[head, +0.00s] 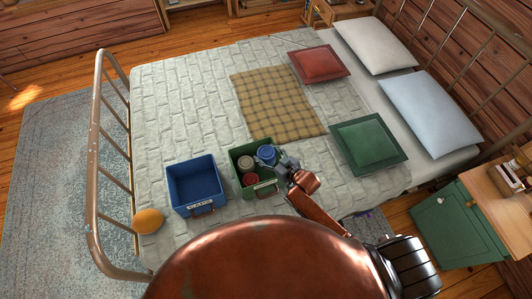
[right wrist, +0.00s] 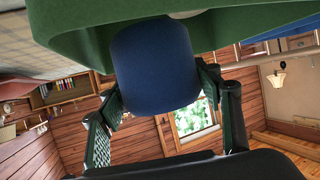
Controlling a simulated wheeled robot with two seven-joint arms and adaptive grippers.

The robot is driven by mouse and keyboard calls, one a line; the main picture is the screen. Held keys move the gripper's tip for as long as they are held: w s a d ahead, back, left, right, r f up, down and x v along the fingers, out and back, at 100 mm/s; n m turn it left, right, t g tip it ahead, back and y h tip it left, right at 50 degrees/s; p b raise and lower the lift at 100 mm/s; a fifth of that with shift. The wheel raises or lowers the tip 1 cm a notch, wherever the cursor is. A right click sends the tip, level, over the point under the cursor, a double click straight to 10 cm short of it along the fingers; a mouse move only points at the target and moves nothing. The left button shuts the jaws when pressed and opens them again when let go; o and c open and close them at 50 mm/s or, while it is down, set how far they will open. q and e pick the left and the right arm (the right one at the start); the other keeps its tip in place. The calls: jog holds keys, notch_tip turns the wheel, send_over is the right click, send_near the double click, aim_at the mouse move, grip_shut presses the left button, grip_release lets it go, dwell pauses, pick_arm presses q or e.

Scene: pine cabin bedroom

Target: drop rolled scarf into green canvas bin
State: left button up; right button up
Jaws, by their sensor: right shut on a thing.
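The rolled scarf (head: 266,152) is a dark blue roll at the right side of the green canvas bin (head: 235,158) in the head view. My right gripper (head: 280,160) is shut on it, and the roll (right wrist: 155,65) fills the space between the fingers (right wrist: 160,90) in the right wrist view. The bin's green wall (right wrist: 80,30) shows close beside the roll there. The roll is at or over the bin's opening; I cannot tell how deep it sits. A grey roll (head: 245,163) and a red roll (head: 250,180) lie in the bin. My left gripper is not in view.
A blue labelled bin (head: 192,180) stands just left of the green one on the bed. An orange round object (head: 147,220) lies near the metal bed rail (head: 95,200). A plaid blanket (head: 275,100) and green cushion (head: 366,143) lie beyond. The quilt at upper left is clear.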

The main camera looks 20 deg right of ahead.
dwell(0.4)
jog(key=o, duration=1.3)
jog(key=shift+c, duration=0.2)
jog(key=v, duration=1.2)
